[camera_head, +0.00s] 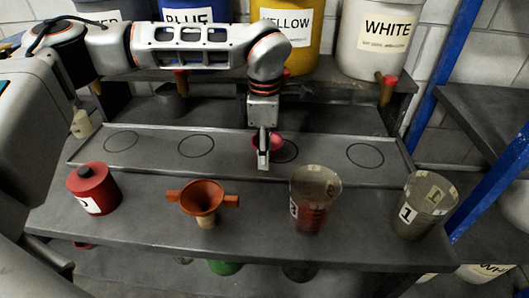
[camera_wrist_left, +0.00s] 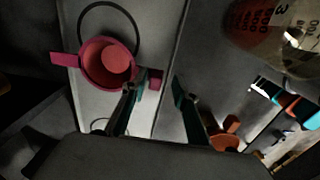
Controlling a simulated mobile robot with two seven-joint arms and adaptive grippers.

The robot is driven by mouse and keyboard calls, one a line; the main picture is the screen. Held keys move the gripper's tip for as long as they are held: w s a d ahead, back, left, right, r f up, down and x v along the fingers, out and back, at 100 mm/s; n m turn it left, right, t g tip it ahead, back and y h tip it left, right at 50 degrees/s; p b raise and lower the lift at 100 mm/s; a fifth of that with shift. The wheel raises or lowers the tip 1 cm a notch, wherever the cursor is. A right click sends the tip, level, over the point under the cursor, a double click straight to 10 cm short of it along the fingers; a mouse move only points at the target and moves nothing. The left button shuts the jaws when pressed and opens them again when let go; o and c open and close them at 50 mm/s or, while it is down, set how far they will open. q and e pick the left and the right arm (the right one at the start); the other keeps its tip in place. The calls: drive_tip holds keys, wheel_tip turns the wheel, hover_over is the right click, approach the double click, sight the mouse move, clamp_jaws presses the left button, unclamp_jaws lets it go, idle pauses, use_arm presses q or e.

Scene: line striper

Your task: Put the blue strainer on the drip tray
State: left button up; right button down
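I see no blue strainer in either view. A pinkish-red strainer or funnel (camera_head: 268,141) sits on the long grey drip tray (camera_head: 235,172), near a printed circle. In the left wrist view this red strainer (camera_wrist_left: 92,66) shows as a round cup with two side handles. My left gripper (camera_head: 264,160) is over the tray at its near side. In the left wrist view the gripper's fingers (camera_wrist_left: 155,88) are apart, with one handle showing in the gap between them; I cannot tell whether they touch it. My right gripper is not in view.
An orange funnel (camera_head: 203,197), a red lidded can (camera_head: 94,190) and two clear cups (camera_head: 314,195) (camera_head: 424,205) stand along the front shelf. Large buckets labelled BLUE (camera_head: 197,35), YELLOW (camera_head: 290,30) and WHITE (camera_head: 375,45) stand behind. A blue post (camera_head: 440,75) rises at right.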

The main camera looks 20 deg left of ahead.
use_arm(q)
wheel_tip(320, 180, up, 12)
idle(0.4)
idle(0.4)
